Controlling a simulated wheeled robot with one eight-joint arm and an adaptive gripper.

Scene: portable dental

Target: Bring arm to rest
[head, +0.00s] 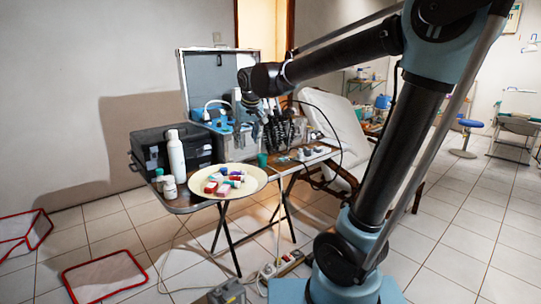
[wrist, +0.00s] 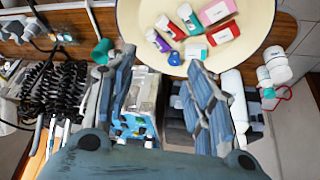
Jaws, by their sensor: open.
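My gripper (head: 250,124) hangs fingers-down over the back part of the folding table (head: 180,204), in front of the open grey case (head: 212,72). In the wrist view my gripper (wrist: 160,62) has its two grey-blue fingers spread wide, with nothing held between them. A blue-and-white device (wrist: 138,112) shows below, in the gap between the fingers. My arm is stretched out from the right side of the head view, bent at a high elbow.
A cream plate (head: 255,184) with several small coloured boxes and bottles stands at the table's front. A white bottle (head: 176,157), black case (head: 150,146) and coiled black hoses (head: 281,130) are close by. A white reclining chair (head: 338,128) is behind. Red-framed items (head: 104,276) lie on the floor.

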